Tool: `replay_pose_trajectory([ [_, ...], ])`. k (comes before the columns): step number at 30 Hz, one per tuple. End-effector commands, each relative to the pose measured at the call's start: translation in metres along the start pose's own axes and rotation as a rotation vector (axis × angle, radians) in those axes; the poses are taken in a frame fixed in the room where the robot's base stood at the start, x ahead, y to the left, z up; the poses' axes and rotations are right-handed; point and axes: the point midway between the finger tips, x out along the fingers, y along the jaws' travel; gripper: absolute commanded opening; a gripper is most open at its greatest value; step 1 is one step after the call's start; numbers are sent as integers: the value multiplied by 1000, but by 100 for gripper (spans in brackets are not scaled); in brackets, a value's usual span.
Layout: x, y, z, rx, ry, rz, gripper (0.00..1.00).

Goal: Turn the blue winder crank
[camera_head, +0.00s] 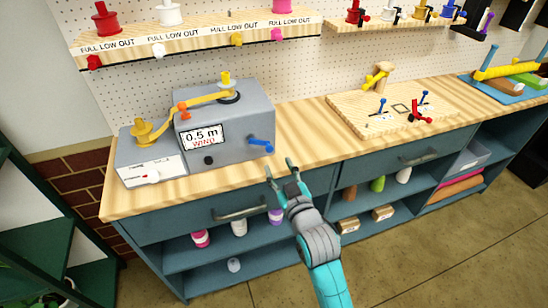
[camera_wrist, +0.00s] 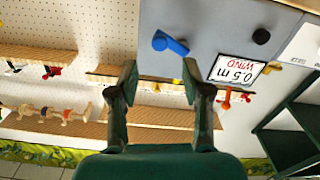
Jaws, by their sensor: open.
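The blue winder crank (camera_head: 261,144) sticks out from the right part of the front of a grey winder box (camera_head: 232,108) on the wooden bench. The box has a display reading "0.5 m WIND" (camera_head: 202,137). In the wrist view the crank (camera_wrist: 170,43) appears upside down, beyond and between my fingers. My gripper (camera_head: 279,168) is open and empty, in front of the bench edge, just right of and below the crank. It is apart from the crank. In the wrist view its two fingers (camera_wrist: 160,85) stand wide apart.
A yellow ribbon (camera_head: 190,105) runs over the winder from a yellow spool (camera_head: 145,131). A wooden board (camera_head: 385,108) with small blue and red handles lies to the right. A drawer handle (camera_head: 238,208) is below the bench edge. Bench top between winder and board is clear.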

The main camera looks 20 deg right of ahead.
Motion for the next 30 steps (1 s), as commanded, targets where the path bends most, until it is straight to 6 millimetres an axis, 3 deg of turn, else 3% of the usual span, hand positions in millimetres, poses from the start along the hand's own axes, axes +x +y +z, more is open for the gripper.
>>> replay_pose_trajectory([
  [3,-18,0,1,0,-1,0,49],
  [9,-35,0,0,0,0,0,49],
  [30,-44,-1,5,3,-5,-1,49],
])
